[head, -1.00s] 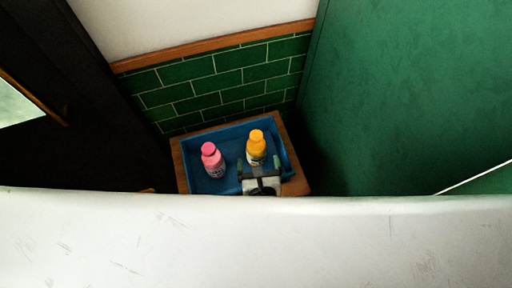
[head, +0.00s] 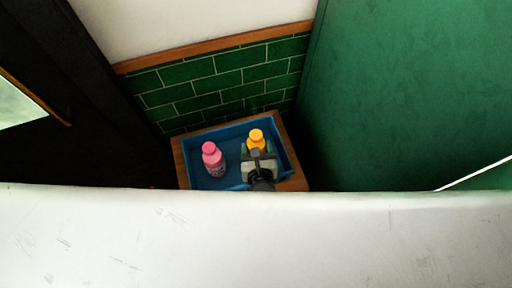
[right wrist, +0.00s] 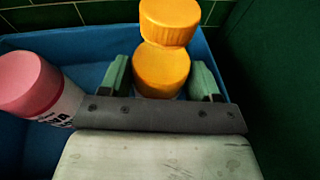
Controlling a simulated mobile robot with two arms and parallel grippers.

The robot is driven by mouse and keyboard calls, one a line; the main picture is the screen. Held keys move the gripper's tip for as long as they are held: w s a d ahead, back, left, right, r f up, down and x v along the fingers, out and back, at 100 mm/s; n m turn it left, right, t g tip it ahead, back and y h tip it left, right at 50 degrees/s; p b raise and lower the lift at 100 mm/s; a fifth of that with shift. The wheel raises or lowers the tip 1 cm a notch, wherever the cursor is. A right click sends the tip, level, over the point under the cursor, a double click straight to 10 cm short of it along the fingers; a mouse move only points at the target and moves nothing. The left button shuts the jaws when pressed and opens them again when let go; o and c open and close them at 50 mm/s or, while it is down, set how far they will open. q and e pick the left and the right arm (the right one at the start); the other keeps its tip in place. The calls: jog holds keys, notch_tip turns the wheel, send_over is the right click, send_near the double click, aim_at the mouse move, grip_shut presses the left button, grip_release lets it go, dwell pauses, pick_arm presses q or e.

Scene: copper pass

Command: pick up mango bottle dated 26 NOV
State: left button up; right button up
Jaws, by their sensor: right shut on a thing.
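A bottle with an orange-yellow cap and shoulder (head: 256,137) stands upright in a blue tray (head: 229,132). It also shows in the right wrist view (right wrist: 162,68), between the green fingers. Its label is hidden and I cannot read a date. My right gripper (head: 257,151) is shut on this bottle, one finger on each side; it fills the middle of the right wrist view (right wrist: 160,78). A pink bottle (head: 212,160) stands to the left in the same tray, apart from the gripper; it also shows in the right wrist view (right wrist: 38,85). My left gripper is not in view.
The tray sits on a small wooden stand (head: 296,183). Green wall tiles (head: 215,93) are close behind it. A tall green panel (head: 400,90) rises on the right, and a dark door or frame stands on the left. Room beside the bottles is narrow.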

jog(key=shift+c, duration=0.8)
